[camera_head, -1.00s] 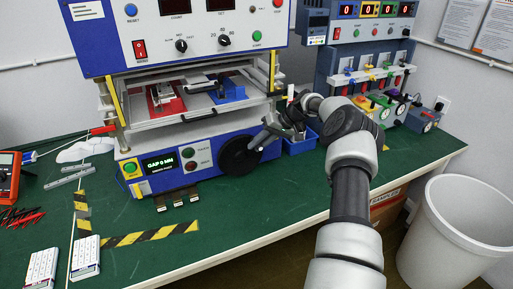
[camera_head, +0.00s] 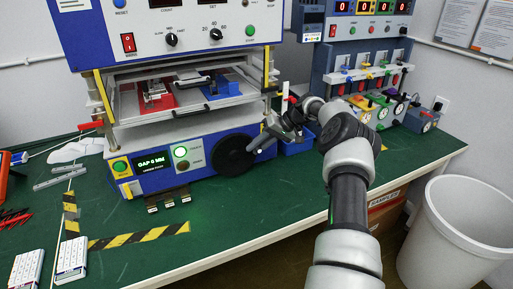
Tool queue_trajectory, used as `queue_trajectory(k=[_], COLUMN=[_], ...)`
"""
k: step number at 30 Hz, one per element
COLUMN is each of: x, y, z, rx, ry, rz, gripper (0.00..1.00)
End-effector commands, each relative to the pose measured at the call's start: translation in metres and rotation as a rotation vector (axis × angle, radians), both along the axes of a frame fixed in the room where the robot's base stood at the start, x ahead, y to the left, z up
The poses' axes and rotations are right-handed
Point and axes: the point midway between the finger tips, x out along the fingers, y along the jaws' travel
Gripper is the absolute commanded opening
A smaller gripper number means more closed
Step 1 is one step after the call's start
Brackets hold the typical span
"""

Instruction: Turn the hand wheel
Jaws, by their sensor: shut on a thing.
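The black hand wheel (camera_head: 231,160) is on the lower front of the blue and white machine (camera_head: 165,160), at its right side. My gripper (camera_head: 262,143) is at the wheel's right edge, shut on its handle; the fingers hide much of the handle. The green display (camera_head: 151,162) to the left of the wheel appears to read GAP 0 MM, though the digit is small. The upper round lamp (camera_head: 181,152) beside it glows bright; the lower lamp (camera_head: 183,166) is dark.
A blue bin (camera_head: 297,144) stands just right of my gripper. A red part (camera_head: 155,97) and a blue part (camera_head: 222,90) sit inside the machine. White keypads (camera_head: 72,261) and striped tape (camera_head: 138,236) lie at the front left. Green bench is clear before the wheel.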

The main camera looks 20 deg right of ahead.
Motion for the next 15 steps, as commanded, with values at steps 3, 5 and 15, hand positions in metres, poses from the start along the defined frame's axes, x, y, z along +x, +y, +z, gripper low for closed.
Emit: queue_trajectory(k=[3,5,15], x=[-0.004,-0.0041,-0.0018], y=[-0.001,-0.0008,0.0001], z=[-0.0072,-0.0073,-0.0028], rx=[-0.004,-0.003,0.0], ry=[0.014,0.014,0.006], rz=[0.004,0.005,0.002], gripper=[0.0,0.25,0.37])
